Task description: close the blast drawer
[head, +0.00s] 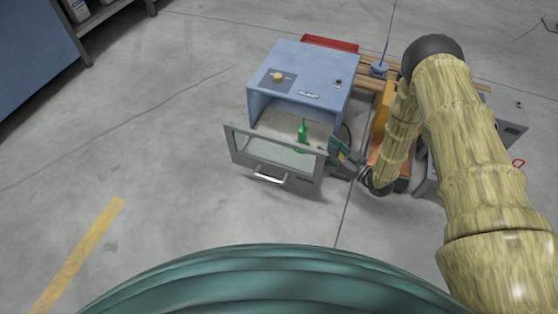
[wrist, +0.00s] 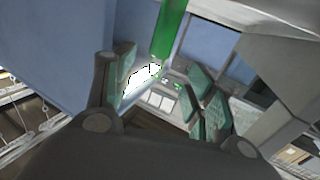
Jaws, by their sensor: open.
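The blast drawer (head: 258,151) is pulled out of the front of a blue cabinet (head: 318,60). Its grey front panel has a window and a pale bar handle (head: 270,178). A green bottle (head: 302,129) stands upright inside the drawer; it also shows at the top of the wrist view (wrist: 170,25). My gripper (head: 338,147) is at the right end of the drawer, close behind the front panel. Its green-padded fingers show spread apart in the wrist view (wrist: 168,88), with nothing held between them. Whether it touches the drawer I cannot tell.
A red tray (head: 330,43) lies behind the cabinet. A wooden pallet or bench (head: 365,64) with a blue item on it stands behind right. A grey box (head: 512,122) is at far right. The floor in front and to the left is clear.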

